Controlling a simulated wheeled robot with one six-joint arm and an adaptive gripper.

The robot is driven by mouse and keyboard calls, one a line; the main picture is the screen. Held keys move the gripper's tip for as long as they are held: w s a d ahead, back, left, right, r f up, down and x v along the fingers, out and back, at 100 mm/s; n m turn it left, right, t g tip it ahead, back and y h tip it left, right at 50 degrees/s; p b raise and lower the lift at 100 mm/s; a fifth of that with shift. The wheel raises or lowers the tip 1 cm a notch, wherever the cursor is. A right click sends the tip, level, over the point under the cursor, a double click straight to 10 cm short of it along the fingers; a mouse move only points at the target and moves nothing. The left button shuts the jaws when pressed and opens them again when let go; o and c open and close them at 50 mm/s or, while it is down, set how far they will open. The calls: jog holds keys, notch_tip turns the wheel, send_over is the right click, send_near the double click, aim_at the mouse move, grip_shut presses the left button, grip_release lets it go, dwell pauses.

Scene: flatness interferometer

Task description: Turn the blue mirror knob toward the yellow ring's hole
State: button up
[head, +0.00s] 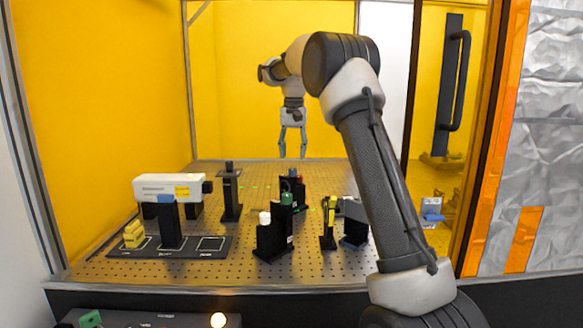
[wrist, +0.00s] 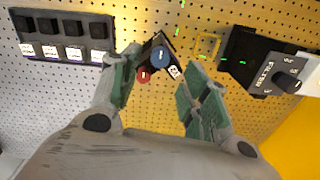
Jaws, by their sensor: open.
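In the wrist view the blue knob (wrist: 159,57) sits on a dark mirror mount (wrist: 172,48), with a red knob (wrist: 144,76) beside it. A yellow square-looking ring outline (wrist: 207,45) shows to the right of the mount. My gripper (wrist: 162,62) is open, with its green-padded fingers to either side of the mount in this view, and nothing held. In the head view my gripper (head: 293,156) points down over the rear of the perforated table, apart from the parts below.
On the perforated table (head: 110,268) stand a white laser box (head: 165,187), a black post (head: 230,190), a white-knobbed mount (head: 264,217) and a yellow-topped holder (head: 331,203). A labelled dark box (wrist: 275,75) lies right in the wrist view.

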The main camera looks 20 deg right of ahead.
aim_at(292, 173)
notch_tip(292, 173, down, 6)
jog(key=shift+r, duration=0.2)
grip_shut()
jog(key=shift+n, duration=2.9)
